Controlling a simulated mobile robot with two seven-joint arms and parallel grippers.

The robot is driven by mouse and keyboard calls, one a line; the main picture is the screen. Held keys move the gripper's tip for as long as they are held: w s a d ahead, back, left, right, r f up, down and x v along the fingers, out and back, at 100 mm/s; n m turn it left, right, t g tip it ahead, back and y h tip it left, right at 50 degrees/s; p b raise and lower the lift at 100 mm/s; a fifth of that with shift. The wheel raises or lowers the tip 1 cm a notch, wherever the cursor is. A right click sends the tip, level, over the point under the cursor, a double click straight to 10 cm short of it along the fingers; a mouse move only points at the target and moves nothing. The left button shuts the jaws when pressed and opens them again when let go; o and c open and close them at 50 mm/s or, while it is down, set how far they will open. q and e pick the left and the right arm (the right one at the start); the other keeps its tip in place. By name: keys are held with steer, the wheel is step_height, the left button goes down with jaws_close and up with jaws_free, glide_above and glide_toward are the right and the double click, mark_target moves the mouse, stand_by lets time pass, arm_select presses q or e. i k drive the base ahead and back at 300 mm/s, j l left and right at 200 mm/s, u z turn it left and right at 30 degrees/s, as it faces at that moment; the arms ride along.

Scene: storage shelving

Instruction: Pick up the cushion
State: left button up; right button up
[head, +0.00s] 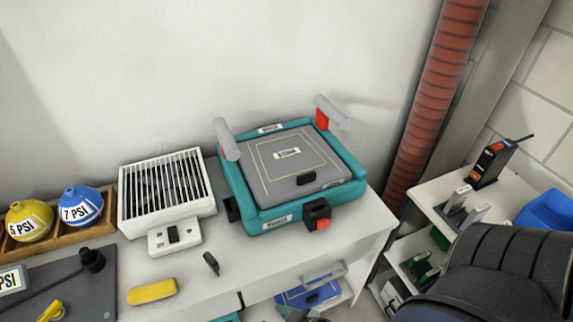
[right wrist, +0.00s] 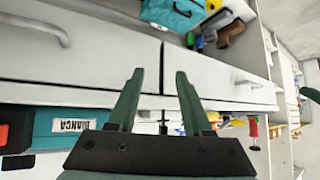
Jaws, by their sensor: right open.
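I cannot make out anything that is clearly a cushion in either view. A small yellow block (head: 152,291) with rounded ends lies on the white worktop in the head view, but I cannot tell whether it is soft. My right gripper (right wrist: 160,75) shows in the right wrist view with its two green fingers apart and nothing between them. It points towards white drawer fronts (right wrist: 90,60). My left gripper is in neither view.
On the worktop (head: 262,262) stand a teal device with a grey top (head: 264,215), a white grilled heater (head: 165,188) and a wooden tray (head: 105,225) with yellow and blue round bottles. A red ribbed pipe (head: 436,95) runs behind. A white shelf unit (head: 432,195) stands at right.

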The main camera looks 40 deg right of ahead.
mark_target(282, 167)
steer(key=j+z, duration=0.35)
steer(key=j, duration=0.3)
steer(key=z, duration=1.2)
